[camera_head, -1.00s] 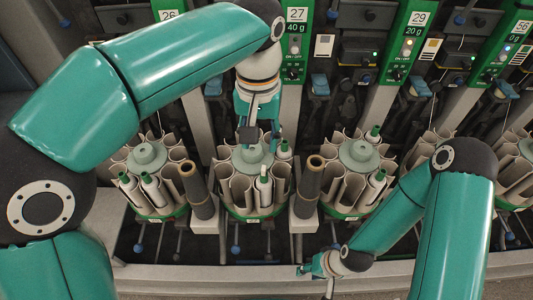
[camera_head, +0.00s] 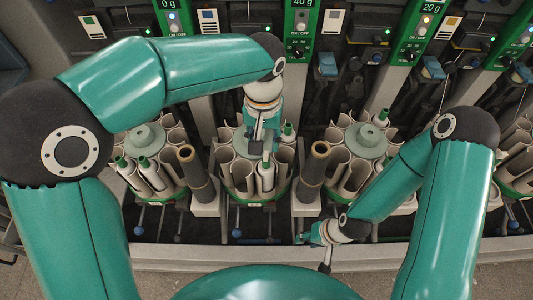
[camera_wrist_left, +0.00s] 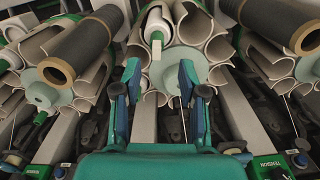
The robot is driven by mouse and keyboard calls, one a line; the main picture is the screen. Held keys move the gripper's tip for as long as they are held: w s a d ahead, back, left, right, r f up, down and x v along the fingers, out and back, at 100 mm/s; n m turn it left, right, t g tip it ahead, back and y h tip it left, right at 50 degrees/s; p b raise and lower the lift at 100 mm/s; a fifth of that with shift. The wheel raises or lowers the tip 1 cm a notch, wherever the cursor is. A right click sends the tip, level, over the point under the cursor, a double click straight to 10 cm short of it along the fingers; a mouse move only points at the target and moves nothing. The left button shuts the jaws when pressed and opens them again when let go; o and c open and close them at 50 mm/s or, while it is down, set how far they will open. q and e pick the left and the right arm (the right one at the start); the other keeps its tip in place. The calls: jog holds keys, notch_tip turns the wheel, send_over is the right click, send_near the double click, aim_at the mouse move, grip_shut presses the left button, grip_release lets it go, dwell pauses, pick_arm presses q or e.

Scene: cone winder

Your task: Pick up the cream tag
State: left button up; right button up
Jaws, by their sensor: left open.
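The cream tag (camera_wrist_left: 155,50) is a small pale upright strip by the green tip of a white yarn tube (camera_wrist_left: 157,24) in the middle carousel, seen in the left wrist view. In the head view the tag (camera_head: 266,157) shows just below my left gripper (camera_head: 257,146). In the left wrist view my left gripper (camera_wrist_left: 160,78) is open and empty, its two fingers apart, with the tag between and beyond the fingertips. I cannot tell the exact gap to the tag. My right gripper (camera_head: 303,238) is low at the front, away from the tag; its fingers are too small to read.
The middle carousel (camera_head: 240,180) has a grey-green hub (camera_wrist_left: 208,66) beside the tag. Dark tubes with tan rims (camera_head: 186,152) (camera_head: 320,149) stand on both sides. More carousels (camera_head: 360,140) sit left and right. A pale rail (camera_head: 200,255) runs along the front.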

aim_at(266, 153)
pick_arm(q)
jog(key=shift+w+d+f+p, duration=0.15)
jog(key=shift+f+p, duration=0.2)
jog(key=shift+f, duration=1.05)
jog(key=shift+w+d+f+p, duration=0.1)
jog(key=shift+f+p, duration=0.25)
jog(key=shift+f, duration=1.05)
jog(key=c, duration=0.8)
